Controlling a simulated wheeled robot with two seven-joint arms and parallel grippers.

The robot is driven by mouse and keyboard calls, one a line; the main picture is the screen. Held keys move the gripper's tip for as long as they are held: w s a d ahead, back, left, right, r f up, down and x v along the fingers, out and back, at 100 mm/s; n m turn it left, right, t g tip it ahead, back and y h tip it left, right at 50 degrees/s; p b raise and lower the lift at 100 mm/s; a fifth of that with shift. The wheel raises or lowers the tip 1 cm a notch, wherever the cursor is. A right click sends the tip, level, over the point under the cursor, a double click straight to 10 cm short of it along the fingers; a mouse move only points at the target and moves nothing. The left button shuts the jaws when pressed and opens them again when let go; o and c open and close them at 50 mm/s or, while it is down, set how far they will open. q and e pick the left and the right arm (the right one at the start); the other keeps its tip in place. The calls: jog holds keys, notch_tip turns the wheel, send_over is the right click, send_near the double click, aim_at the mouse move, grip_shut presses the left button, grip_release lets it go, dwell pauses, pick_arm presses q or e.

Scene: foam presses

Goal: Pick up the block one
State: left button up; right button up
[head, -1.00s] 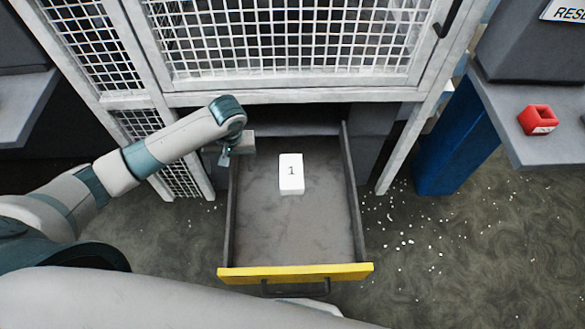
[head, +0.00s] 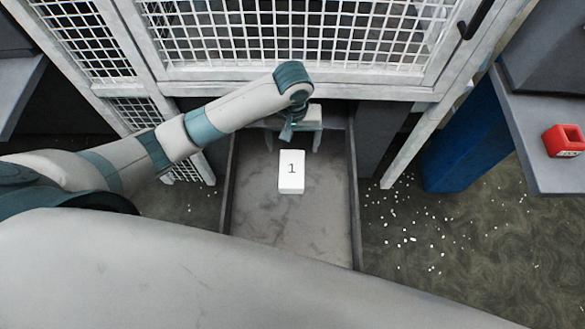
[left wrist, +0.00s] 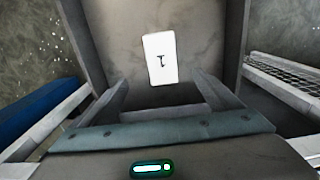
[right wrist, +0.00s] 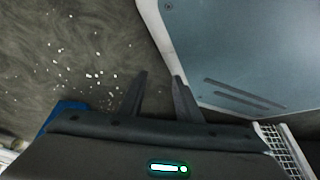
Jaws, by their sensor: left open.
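Block one (head: 291,177) is a white block marked "1". It stands in the open drawer (head: 300,238), on the grey bottom. My left gripper (head: 294,142) is over the back of the drawer, just behind the block in the head view. In the left wrist view the block (left wrist: 160,58) shows beyond the two fingers (left wrist: 165,92), which are spread with nothing between them. My right gripper (right wrist: 158,85) shows only in its own wrist view, with its fingers apart and empty.
A white mesh cage (head: 300,45) stands above and behind the drawer. At right are a blue post (head: 465,140) and a grey shelf (head: 530,150) with a red block (head: 563,141). White foam bits (head: 410,238) litter the floor right of the drawer.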

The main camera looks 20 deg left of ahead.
pick_arm(q)
send_over(292, 168)
notch_tip(292, 168, down, 6)
jog(key=f, duration=0.5)
jog(key=shift+s+d+f, duration=0.2)
jog(key=shift+s+f, duration=0.05)
jog(key=shift+s, duration=0.05)
jog(key=shift+f, duration=0.45)
jog(key=shift+w+a+f+p, duration=0.1)
jog(key=shift+f+p, duration=0.25)
jog(key=shift+f, duration=0.1)
notch_tip(292, 168, down, 3)
jog(key=shift+w+a, duration=0.1)
jog(key=shift+w, duration=0.05)
jog(key=shift+f, duration=0.6)
pick_arm(e)
jog(key=s, duration=0.1)
jog(key=d, duration=0.1)
jog(key=s, duration=0.1)
jog(key=shift+s+d+f+g, duration=0.25)
jog(key=shift+s+f+g, duration=0.05)
jog(key=shift+s+g, duration=0.1)
